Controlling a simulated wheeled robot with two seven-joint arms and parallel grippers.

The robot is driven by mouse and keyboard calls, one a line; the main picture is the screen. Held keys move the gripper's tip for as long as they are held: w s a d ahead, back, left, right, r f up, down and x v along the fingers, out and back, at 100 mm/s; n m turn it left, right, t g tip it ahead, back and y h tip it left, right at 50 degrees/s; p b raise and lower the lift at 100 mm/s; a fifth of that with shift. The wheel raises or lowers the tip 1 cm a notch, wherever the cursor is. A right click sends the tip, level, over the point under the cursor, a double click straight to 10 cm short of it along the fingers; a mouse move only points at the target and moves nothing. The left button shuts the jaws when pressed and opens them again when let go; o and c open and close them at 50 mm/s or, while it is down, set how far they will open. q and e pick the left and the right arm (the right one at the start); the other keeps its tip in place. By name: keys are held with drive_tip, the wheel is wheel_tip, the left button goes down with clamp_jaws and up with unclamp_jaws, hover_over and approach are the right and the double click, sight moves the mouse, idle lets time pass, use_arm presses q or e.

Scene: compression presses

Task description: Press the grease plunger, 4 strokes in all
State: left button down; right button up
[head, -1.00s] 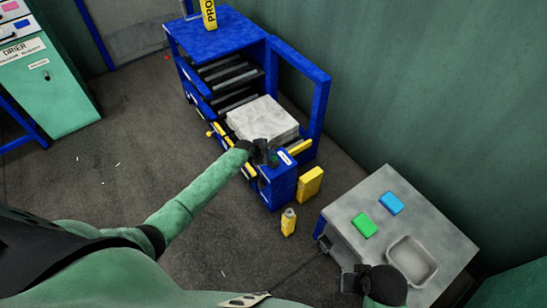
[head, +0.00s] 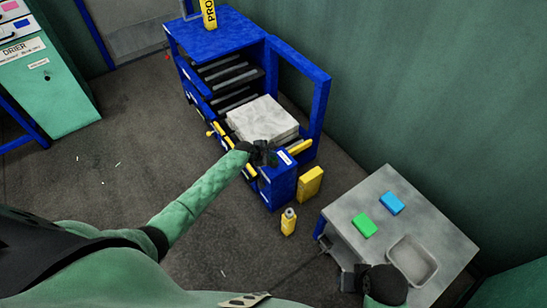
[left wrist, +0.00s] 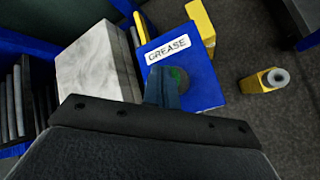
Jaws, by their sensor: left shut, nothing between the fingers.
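The blue grease box (head: 283,185) stands at the front corner of the blue press, with a white GREASE label on its top (left wrist: 168,49). The plunger, a round dark cap with green on it (left wrist: 181,78), is on the box top and is partly hidden by my fingers in the left wrist view. My left gripper (head: 267,159) is shut and empty, with its fingertips over the plunger. I cannot tell if they touch it. My right gripper (head: 352,281) is by the grey table's near edge; its fingers do not show clearly.
A pale block (head: 262,120) lies in the blue press frame (head: 322,95) beside the box. A yellow block (head: 310,183) and a yellow bottle (head: 289,221) stand on the floor nearby. The grey table (head: 372,184) holds a green block, a blue block and a tray.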

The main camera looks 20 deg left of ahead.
use_arm(q)
drive_tip(key=shift+f+b, duration=0.35)
drive_tip(key=shift+f, duration=0.4)
idle(0.8)
idle(0.4)
drive_tip(key=shift+r+p, duration=1.3)
drive_tip(key=shift+p, duration=0.1)
wheel_tip(320, 180, up, 5)
drive_tip(key=p, duration=0.5)
idle(2.1)
